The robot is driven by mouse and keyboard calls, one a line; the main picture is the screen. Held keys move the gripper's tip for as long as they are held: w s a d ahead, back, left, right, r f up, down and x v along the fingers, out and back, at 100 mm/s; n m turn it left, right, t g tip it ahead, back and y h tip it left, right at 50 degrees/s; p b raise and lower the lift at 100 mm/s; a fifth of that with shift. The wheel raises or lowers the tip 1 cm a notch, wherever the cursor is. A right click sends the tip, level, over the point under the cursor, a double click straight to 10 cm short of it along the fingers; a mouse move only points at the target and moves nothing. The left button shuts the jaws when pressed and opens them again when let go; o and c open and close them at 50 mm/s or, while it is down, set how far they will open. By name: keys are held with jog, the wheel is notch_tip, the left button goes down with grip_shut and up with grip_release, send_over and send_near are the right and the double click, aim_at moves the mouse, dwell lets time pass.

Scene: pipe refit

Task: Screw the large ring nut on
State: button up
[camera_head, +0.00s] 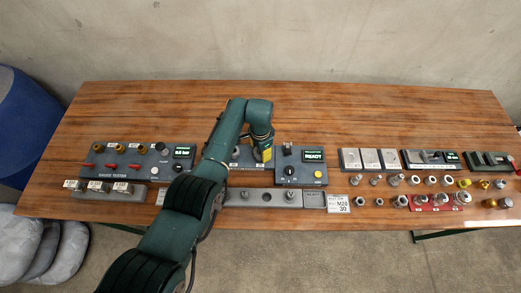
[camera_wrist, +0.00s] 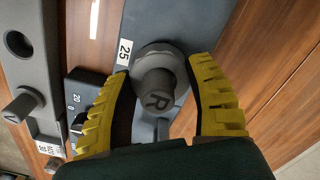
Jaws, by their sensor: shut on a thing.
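A grey ring nut (camera_wrist: 150,54) with a wide round rim shows in the wrist view, beside a white "25" label on a dark grey block (camera_wrist: 148,15). A grey cylinder end marked "R" (camera_wrist: 157,92) stands up through or in front of it. My gripper (camera_wrist: 158,68) has its yellow ribbed fingers on both sides of the ring nut, shut on it. Whether the nut sits flush or tilted on its seat cannot be told. In the head view my gripper (camera_head: 264,154) is over the grey station at the table's middle; the arm hides most of the nut there.
A gauge tester (camera_head: 125,165) stands on the left. A control box with a "READY" display (camera_head: 301,168) is just right of my gripper. Several metal fittings (camera_head: 415,180) and a red tray (camera_head: 433,208) lie on the right. The back strip of the wooden table (camera_head: 350,105) is clear.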

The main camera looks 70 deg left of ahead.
jog(key=shift+m, duration=0.4)
jog(key=m, duration=0.5)
jog(key=shift+m, duration=0.4)
jog(key=m, duration=0.6)
jog(key=m, duration=0.6)
jog(key=shift+f, duration=0.1)
